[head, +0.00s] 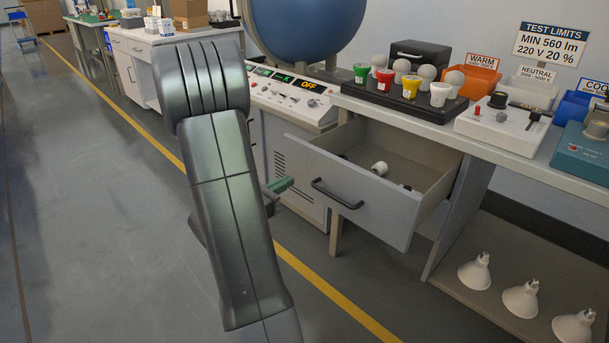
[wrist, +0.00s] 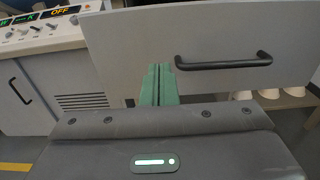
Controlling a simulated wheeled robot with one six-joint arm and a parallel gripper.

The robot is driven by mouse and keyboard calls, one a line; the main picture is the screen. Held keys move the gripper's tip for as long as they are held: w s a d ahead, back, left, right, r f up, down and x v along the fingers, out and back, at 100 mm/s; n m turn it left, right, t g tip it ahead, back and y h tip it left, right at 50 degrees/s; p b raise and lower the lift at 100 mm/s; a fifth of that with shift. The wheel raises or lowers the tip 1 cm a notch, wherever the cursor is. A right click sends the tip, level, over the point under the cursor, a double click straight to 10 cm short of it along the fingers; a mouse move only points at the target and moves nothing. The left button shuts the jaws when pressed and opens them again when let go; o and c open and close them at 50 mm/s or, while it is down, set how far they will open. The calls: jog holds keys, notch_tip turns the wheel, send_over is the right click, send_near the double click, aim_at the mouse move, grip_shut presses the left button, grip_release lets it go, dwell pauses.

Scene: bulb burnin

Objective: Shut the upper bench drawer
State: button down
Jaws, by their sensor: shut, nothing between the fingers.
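The upper bench drawer (head: 370,208) stands pulled out under the bench top, with a grey front and a black bar handle (head: 335,195). A few small white and dark objects lie inside it. My gripper (head: 282,184) has green fingers, closed together and empty, pointing at the drawer front just left of the handle. In the wrist view the gripper (wrist: 158,72) shows in front of the drawer front (wrist: 130,40), left of the handle (wrist: 223,62). I cannot tell whether the fingertips touch the front.
The bench top (head: 385,108) holds a black tray of bulbs, bins and test boxes. A control console (head: 292,98) with a large blue sphere (head: 305,28) stands left of the drawer. Several reflector bulbs (head: 521,299) sit on the lower shelf. The floor in front is clear.

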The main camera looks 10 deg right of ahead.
aim_at(313, 167)
jog(key=b+x, duration=0.1)
jog(key=x, duration=0.6)
jog(key=shift+w+d+b, duration=0.15)
jog(key=shift+d+b, duration=0.1)
jog(key=shift+b, duration=0.15)
